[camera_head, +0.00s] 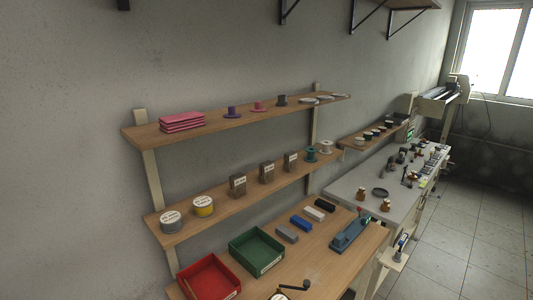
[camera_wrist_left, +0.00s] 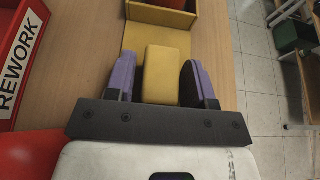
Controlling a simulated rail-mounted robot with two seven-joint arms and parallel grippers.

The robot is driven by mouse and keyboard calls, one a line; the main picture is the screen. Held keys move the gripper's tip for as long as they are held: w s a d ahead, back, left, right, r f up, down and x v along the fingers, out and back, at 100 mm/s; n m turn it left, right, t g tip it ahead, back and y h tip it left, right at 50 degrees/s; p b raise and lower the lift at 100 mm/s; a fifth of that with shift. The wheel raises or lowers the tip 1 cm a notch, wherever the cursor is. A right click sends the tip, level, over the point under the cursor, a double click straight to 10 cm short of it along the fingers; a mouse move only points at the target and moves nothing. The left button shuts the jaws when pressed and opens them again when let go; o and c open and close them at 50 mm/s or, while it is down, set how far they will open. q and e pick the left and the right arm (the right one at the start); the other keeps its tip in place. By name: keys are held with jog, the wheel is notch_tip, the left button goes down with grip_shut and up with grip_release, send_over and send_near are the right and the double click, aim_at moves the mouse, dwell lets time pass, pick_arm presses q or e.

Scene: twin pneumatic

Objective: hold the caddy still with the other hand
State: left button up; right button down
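In the left wrist view a yellow caddy (camera_wrist_left: 163,14) stands on the wooden bench, with something reddish inside it. A yellow grip block (camera_wrist_left: 161,75) rises from a flat yellow tab on its near side. Most of the caddy lies beyond the top edge of that view. The head view shows neither the caddy nor my grippers.
A red bin marked REWORK (camera_wrist_left: 22,50) stands left of the caddy. The bench edge and tiled floor (camera_wrist_left: 265,80) are to its right. The head view shows a red bin (camera_head: 209,278), a green bin (camera_head: 257,252), a blue-grey fixture (camera_head: 351,235) and loaded shelves (camera_head: 240,118).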

pick_arm(q)
jog(key=shift+o, duration=0.9)
jog(key=shift+a+r, duration=0.1)
